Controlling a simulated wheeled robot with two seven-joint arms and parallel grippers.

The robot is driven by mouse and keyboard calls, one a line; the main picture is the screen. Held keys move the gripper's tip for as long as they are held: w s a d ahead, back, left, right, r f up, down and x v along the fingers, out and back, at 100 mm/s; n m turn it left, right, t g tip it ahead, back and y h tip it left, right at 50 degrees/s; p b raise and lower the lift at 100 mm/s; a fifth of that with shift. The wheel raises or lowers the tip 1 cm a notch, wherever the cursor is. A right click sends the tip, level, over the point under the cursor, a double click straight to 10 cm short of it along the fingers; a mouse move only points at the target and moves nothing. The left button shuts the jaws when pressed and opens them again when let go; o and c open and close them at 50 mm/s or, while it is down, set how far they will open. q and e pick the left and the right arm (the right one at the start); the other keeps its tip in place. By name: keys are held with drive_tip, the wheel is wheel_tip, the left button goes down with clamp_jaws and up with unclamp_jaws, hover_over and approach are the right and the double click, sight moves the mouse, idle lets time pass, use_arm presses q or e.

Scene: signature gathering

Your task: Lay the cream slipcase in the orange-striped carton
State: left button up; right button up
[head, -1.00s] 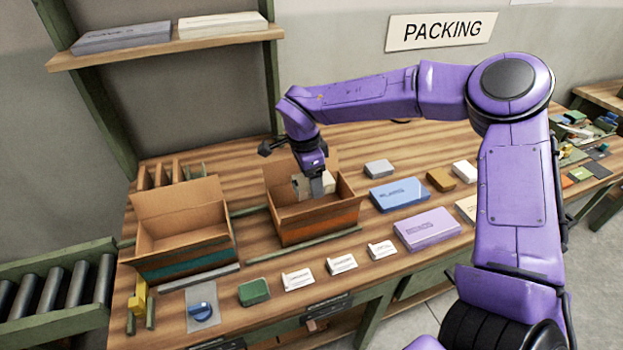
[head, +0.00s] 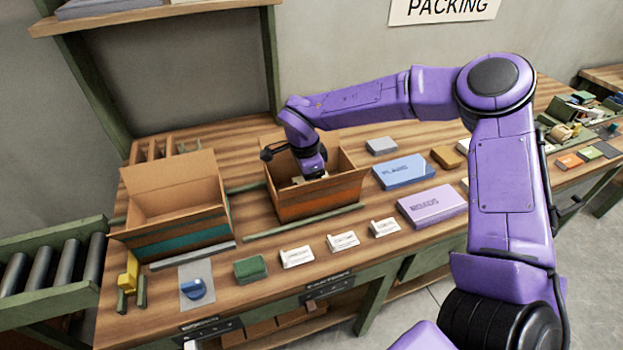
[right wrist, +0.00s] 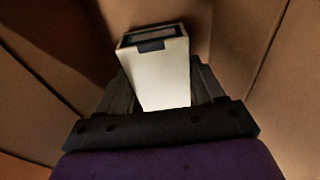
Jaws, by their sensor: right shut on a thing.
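The orange-striped carton (head: 318,205) stands open on the bench, left of the middle in the head view. My right gripper (head: 312,168) reaches down inside it, and the carton's front wall hides its fingertips. In the right wrist view the cream slipcase (right wrist: 165,80) sits between the two dark fingers, and my right gripper (right wrist: 160,95) is shut on it. Brown cardboard walls surround it there. Only a small pale bit of the slipcase shows in the head view. Whether it touches the carton floor cannot be told. My left gripper is not in view.
A teal-striped carton (head: 180,240) stands open to the left. A blue box (head: 403,171) and a lilac box (head: 432,206) lie to the right. White cards (head: 342,241) and a green block (head: 250,268) lie along the front. A green strip (head: 300,222) runs before the orange-striped carton.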

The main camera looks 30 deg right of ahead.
drive_tip(key=shift+f, duration=0.65)
drive_tip(key=o, duration=1.1)
wheel_tip(320, 180, up, 17)
drive_tip(key=p, duration=1.4)
